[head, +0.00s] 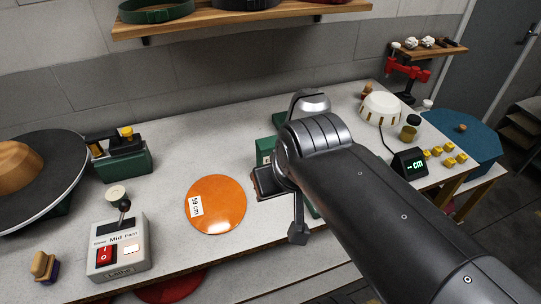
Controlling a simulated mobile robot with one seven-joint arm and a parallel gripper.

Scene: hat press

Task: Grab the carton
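I cannot make out a clear carton in the head view. A green object (265,150), mostly hidden behind my arm, stands on the white worktop; I cannot tell whether it is the carton. My dark arm comes in from the lower right and bends down over the middle of the worktop. My gripper seems to be below the wrist, around a small dark grey block (298,233) near the front edge. Most of it is hidden, so I cannot tell whether it is open or holds anything. A dark flat piece (268,182) shows beside it.
An orange disc labelled 59 cm (215,205) lies left of my gripper. A control box (118,252), a brush (43,266), a green machine (125,160) and a wide-brimmed hat (40,180) are further left. A display (409,163) and yellow blocks (449,161) sit right. A shelf (230,18) hangs above.

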